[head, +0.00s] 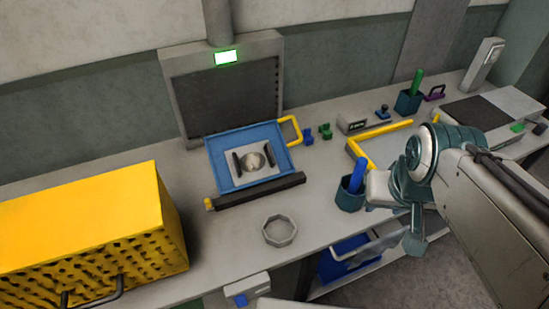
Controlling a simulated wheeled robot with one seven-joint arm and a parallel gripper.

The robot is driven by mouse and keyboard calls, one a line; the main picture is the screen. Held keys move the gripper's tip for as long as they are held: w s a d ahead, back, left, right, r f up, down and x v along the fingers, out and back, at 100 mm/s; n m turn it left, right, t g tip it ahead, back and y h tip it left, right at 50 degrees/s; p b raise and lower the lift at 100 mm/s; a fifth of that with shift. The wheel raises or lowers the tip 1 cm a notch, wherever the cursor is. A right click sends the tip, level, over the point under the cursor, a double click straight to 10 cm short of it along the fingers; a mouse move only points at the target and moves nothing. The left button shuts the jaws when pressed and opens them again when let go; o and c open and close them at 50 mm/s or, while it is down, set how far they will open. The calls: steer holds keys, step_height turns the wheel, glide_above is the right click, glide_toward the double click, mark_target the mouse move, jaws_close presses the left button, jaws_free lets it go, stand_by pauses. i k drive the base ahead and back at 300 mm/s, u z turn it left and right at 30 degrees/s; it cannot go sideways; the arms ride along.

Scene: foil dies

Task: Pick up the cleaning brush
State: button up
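I cannot tell for certain which thing is the cleaning brush. A blue handle (358,174) stands in a dark teal cup (349,199) near the front edge of the bench, just left of my arm; its lower end is hidden in the cup. A green handle (417,79) stands in a similar cup (407,102) farther back. My gripper (414,243) shows at the end of my arm on the right, right of the nearer cup and over the bench's front edge. Its fingers are not clear, and I see nothing held.
A blue tray (221,176) with a yellow handle sits before a grey press panel (225,90). A dark bar (260,190) lies in front of it. A grey ring (279,231) lies nearby. A large yellow perforated box (95,215) fills the left. An open blue drawer (345,262) juts out below.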

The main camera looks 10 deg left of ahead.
mark_target(361, 163)
steer(key=u, duration=2.85)
steer(key=k, duration=1.6)
steer(key=z, duration=1.8)
steer(key=i, duration=1)
